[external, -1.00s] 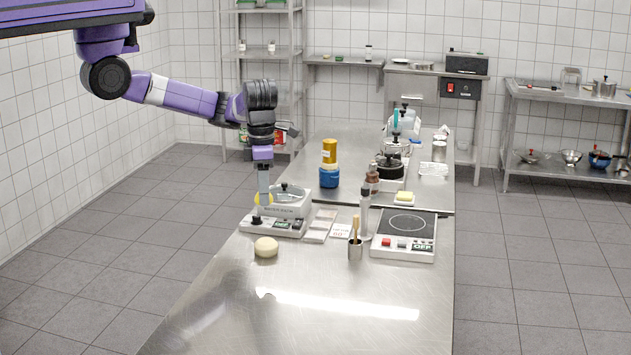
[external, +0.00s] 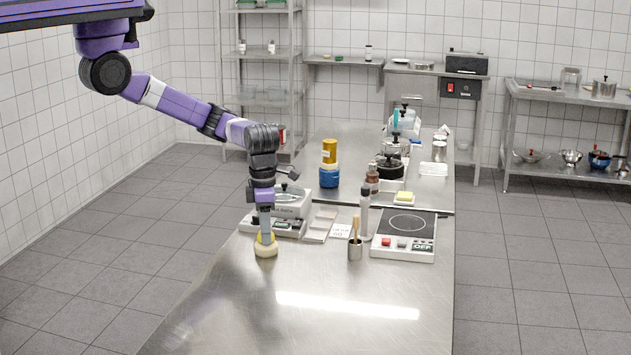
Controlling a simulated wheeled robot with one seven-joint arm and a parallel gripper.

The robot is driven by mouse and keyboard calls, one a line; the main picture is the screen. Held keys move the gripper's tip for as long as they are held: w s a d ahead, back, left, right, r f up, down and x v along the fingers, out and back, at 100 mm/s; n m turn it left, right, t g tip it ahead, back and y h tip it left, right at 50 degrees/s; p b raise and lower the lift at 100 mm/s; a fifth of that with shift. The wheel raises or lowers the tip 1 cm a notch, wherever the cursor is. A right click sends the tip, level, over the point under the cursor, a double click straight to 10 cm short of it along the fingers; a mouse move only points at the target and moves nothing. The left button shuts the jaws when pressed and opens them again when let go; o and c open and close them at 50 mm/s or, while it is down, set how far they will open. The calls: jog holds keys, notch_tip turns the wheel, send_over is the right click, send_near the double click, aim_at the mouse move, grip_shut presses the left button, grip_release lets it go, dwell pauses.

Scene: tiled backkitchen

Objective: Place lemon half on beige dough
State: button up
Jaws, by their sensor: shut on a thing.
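My gripper (external: 266,235) points straight down over the near-left part of the steel table and is shut on the yellow lemon half (external: 260,240). The fingers cover part of the lemon half. The round beige dough (external: 265,251) sits on the table directly below it. The lemon half appears at the top of the dough; I cannot tell whether it touches or hovers just above.
A balance scale (external: 283,226) stands just behind the dough. A metal cup with a brush (external: 355,250) and a white hot plate (external: 405,240) stand to the right. The steel table (external: 230,310) is clear in front.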

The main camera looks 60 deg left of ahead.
jog(key=shift+f, duration=0.15)
jog(key=o, duration=1.3)
jog(key=shift+o, duration=0.2)
